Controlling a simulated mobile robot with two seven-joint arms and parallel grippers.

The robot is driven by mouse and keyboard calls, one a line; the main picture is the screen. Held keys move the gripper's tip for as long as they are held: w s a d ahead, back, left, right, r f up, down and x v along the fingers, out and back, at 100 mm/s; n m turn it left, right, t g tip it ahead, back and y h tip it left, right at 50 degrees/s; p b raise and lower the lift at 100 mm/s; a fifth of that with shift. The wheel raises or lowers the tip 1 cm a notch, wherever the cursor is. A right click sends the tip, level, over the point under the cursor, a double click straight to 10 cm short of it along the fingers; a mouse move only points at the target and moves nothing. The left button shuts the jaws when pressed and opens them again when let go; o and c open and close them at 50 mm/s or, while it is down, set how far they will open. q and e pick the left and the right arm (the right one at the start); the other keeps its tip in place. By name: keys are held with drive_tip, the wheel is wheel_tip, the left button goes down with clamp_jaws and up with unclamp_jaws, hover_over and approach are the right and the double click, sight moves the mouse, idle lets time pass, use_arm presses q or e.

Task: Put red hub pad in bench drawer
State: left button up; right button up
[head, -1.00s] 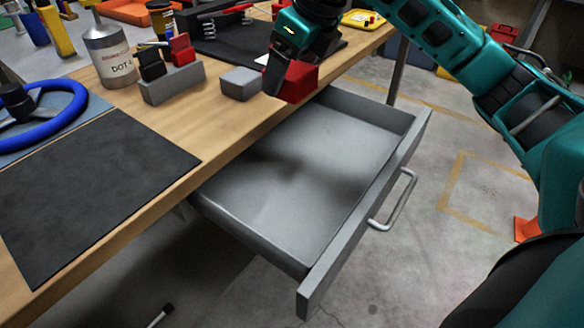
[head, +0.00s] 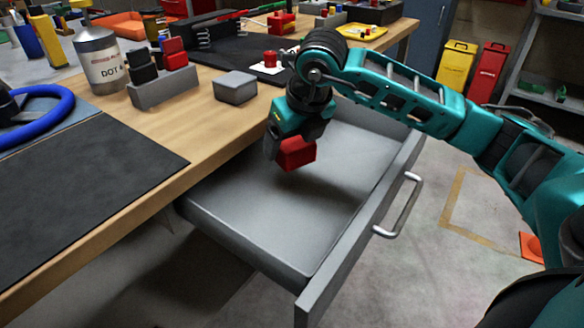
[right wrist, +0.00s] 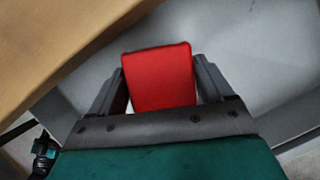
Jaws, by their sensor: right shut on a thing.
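The red hub pad (head: 297,153) is a small red block held by my right gripper (head: 284,150). In the right wrist view the pad (right wrist: 160,77) sits between the two dark fingers of the gripper (right wrist: 163,88), which are shut on it. The bench drawer (head: 240,222) is grey, pulled open and empty inside. The pad is over the inside of the drawer, near its bench side; how high above the floor of the drawer I cannot tell exactly. My left gripper is not in view.
The wooden bench top (head: 205,128) borders the drawer on the left. On it are a grey block (head: 235,88), a grey holder (head: 163,88) with black and red pads, a DOT 4 can (head: 101,62) and a black mat (head: 85,190). The drawer handle (head: 404,206) sticks out to the right.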

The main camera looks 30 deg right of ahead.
sight(292, 179)
drive_tip(key=shift+f, duration=0.65)
wheel_tip(292, 179, down, 4)
drive_tip(key=shift+r+b, duration=0.25)
drive_tip(key=shift+b, duration=0.3)
drive_tip(key=shift+f, duration=0.3)
drive_tip(key=shift+r, duration=0.1)
drive_tip(key=o, duration=0.9)
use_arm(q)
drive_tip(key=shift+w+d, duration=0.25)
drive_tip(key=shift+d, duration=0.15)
use_arm(e)
drive_tip(key=shift+o, duration=0.2)
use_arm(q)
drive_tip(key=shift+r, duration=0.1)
